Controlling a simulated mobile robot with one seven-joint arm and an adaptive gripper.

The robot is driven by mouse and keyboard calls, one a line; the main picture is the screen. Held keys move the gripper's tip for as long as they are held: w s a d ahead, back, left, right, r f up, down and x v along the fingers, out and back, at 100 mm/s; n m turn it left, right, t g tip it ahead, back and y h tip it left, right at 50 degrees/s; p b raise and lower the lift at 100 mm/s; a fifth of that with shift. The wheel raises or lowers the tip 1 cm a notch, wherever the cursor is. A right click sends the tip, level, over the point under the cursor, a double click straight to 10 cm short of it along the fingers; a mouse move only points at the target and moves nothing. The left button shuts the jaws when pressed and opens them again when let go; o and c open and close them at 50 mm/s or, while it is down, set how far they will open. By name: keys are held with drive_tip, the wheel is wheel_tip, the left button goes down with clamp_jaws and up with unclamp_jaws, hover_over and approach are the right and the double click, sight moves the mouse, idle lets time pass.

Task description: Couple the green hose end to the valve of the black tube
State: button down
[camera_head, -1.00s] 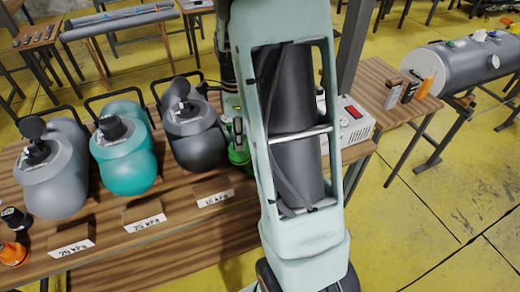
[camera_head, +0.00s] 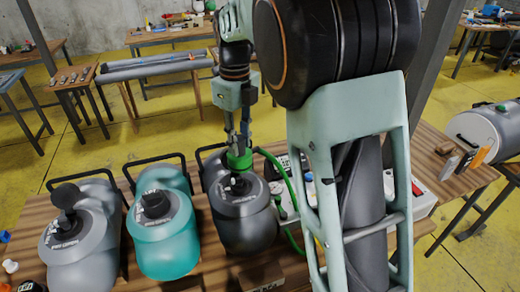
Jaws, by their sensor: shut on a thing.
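My gripper (camera_head: 238,142) points down and is shut on the green hose end (camera_head: 239,160), a short green cylinder. It is held upright, just behind the top of the dark grey pump (camera_head: 243,215) in the picture. The green hose (camera_head: 287,178) loops from it to the right and down behind my arm. I cannot tell whether this is the black tube; no other clearly black tube shows.
A teal pump (camera_head: 165,240) and a light grey pump (camera_head: 80,245) stand left of the dark one on the wooden table (camera_head: 20,222). A pale box (camera_head: 423,205) is partly hidden behind my arm. A long grey tube (camera_head: 155,67) lies on a rear bench. Yellow floor lies between.

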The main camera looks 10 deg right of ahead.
drive_tip(key=shift+w+a+r+m, duration=0.3)
drive_tip(key=shift+w+a+r, duration=0.1)
drive_tip(key=b, duration=0.3)
hover_over(239, 187)
drive_tip(key=w, duration=0.1)
drive_tip(key=shift+d+f, duration=0.1)
drive_tip(key=shift+f, duration=2.35)
drive_tip(key=shift+f+b, duration=0.6)
drive_tip(key=shift+f, duration=0.6)
drive_tip(key=shift+f, duration=0.15)
drive_tip(key=shift+f, duration=0.3)
drive_tip(key=shift+f+b, duration=0.6)
drive_tip(key=shift+f, duration=0.25)
